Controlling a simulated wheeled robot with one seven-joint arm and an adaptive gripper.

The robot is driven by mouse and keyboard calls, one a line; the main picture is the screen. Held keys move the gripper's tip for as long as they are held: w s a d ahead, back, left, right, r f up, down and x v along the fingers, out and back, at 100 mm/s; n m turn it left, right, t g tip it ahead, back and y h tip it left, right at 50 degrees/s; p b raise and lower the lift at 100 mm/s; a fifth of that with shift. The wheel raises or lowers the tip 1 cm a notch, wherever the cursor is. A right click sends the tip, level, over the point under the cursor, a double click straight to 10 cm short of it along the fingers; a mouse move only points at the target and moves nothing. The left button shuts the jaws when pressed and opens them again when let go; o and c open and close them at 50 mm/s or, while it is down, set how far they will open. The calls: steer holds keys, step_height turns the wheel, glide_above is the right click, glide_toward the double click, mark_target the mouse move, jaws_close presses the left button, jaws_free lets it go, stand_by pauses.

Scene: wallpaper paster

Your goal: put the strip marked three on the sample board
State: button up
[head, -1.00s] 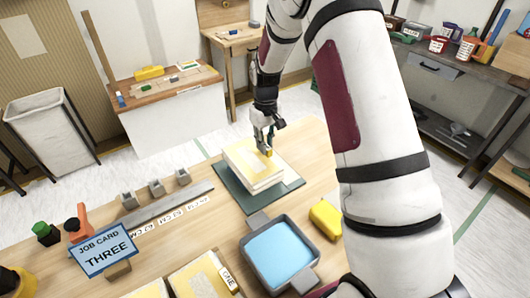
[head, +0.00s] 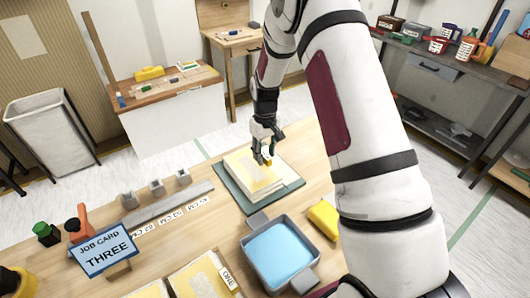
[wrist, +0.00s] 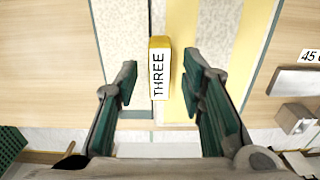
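The strip marked three (head: 245,172), pale with yellow bands, lies flat over the pale sample board (head: 288,178), which rests on a dark green mat (head: 226,182). In the wrist view the strip (wrist: 215,60) covers the right part, and bare speckled board (wrist: 122,45) shows at left. The strip's yellow tag reading THREE (wrist: 159,72) sits between my fingers. My gripper (wrist: 160,88) is open, with a gap on each side of the tag, the smaller one at right. In the head view my gripper (head: 266,150) is low over the strip's far end.
A grey tray of blue liquid (head: 280,252) and a yellow block (head: 324,218) stand nearer. Other strips, one tagged ONE (head: 226,279), lie at the front. A grey rail (head: 165,207) with small blocks and the job card reading THREE (head: 104,250) are at left.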

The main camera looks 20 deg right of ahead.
steer(key=s+a+r+t, duration=0.1)
steer(key=s+r, duration=0.2)
steer(key=r, duration=0.8)
steer(key=s+a+r, duration=0.1)
steer(key=s+r, duration=0.2)
steer(key=r, duration=0.8)
steer(key=s+a+r+m+t, duration=0.1)
steer(key=s+a+r, duration=0.1)
steer(key=s, duration=1.2)
steer(key=s+a+r+m+t, duration=0.1)
steer(key=s+r, duration=0.4)
steer(key=s, duration=0.9)
steer(key=shift+a+r+t+b, duration=0.25)
steer(key=shift+a+t+b, duration=0.15)
steer(key=shift+a+t, duration=0.25)
steer(key=shift+s, duration=0.1)
steer(key=shift+r, duration=0.15)
